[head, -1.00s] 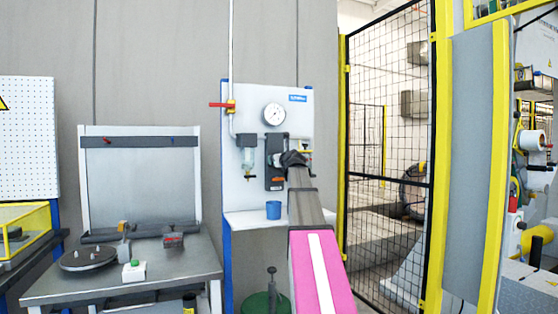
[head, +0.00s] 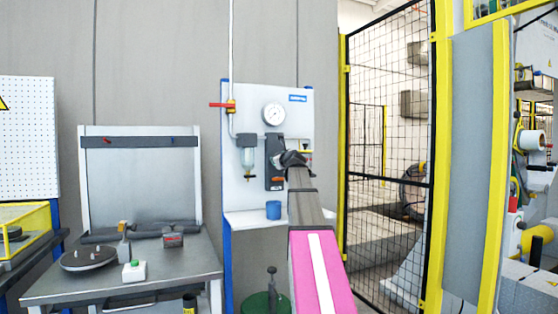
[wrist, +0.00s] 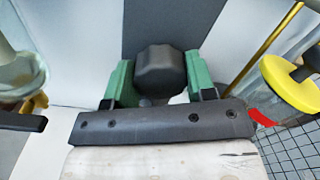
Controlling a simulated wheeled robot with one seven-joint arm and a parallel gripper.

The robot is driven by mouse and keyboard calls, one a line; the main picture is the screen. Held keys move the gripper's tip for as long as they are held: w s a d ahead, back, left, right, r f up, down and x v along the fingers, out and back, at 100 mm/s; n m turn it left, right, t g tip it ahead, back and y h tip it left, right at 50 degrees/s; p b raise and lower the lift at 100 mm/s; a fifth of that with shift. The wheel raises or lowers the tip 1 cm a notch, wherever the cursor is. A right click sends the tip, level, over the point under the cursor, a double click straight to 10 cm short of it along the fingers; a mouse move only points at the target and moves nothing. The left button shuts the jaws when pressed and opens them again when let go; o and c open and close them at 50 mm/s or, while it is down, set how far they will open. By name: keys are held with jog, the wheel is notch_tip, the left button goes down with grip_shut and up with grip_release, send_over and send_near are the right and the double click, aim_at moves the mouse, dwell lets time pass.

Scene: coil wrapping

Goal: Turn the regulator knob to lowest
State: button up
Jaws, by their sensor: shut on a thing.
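The regulator knob (wrist: 159,70) is a dark, faceted knob in the middle of the wrist view. My gripper (wrist: 157,82) has its two green fingers on either side of the knob, shut on it. In the head view my gripper (head: 291,157) is at the regulator on the white panel (head: 232,170), and my arm hides the knob there. The dark regulator body (head: 274,166) shows just left of my gripper. The round pressure gauge (head: 274,115) is above it; its reading is too small to tell.
A clear filter bowl (head: 247,160) hangs left of the regulator. A red-handled valve (head: 222,105) is at the upper left. A blue cup (head: 273,210) stands on the shelf below. A black mesh fence (head: 390,130) is to the right.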

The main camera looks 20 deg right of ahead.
jog(key=n, duration=0.7)
jog(key=shift+n, duration=0.3)
jog(key=n, duration=0.3)
jog(key=shift+n, duration=0.3)
jog(key=n, duration=0.3)
jog(key=shift+n+y, duration=0.3)
jog(key=shift+n, duration=0.1)
jog(key=n, duration=0.3)
jog(key=shift+n, duration=0.3)
jog(key=n, duration=0.3)
jog(key=shift+n, duration=0.4)
jog(key=n, duration=0.3)
jog(key=shift+n, duration=0.3)
jog(key=shift+f+n+y, duration=0.1)
jog(key=shift+n+y, duration=0.2)
jog(key=shift+n, duration=1.6)
